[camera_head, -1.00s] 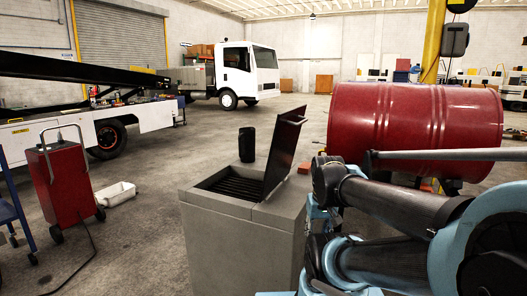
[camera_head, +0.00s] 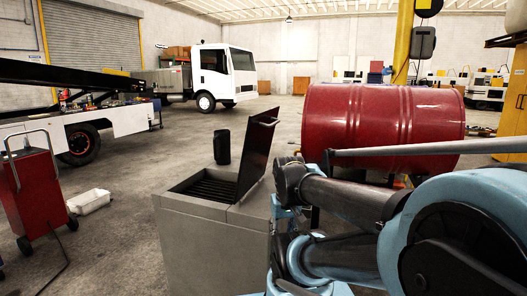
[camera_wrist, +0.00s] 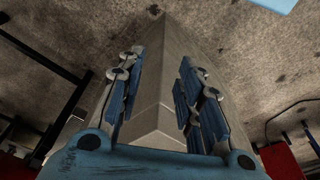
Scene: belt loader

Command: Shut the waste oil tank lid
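The waste oil tank (camera_head: 215,240) is a grey box in the lower middle of the head view. Its lid (camera_head: 257,158) stands steeply raised at the right side of the opening, with a small handle on its top edge. A dark grate shows inside the opening. My arm is right of the tank, and I cannot make out the gripper fingers clearly in the head view. In the wrist view my gripper (camera_wrist: 160,65) has its two blue-padded fingers spread apart and nothing held between them. A grey box corner (camera_wrist: 155,105), apparently the tank, shows beyond them; contact cannot be told.
A red drum (camera_head: 385,125) lies on its side behind my arm. A dark cylinder (camera_head: 222,147) stands behind the tank.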

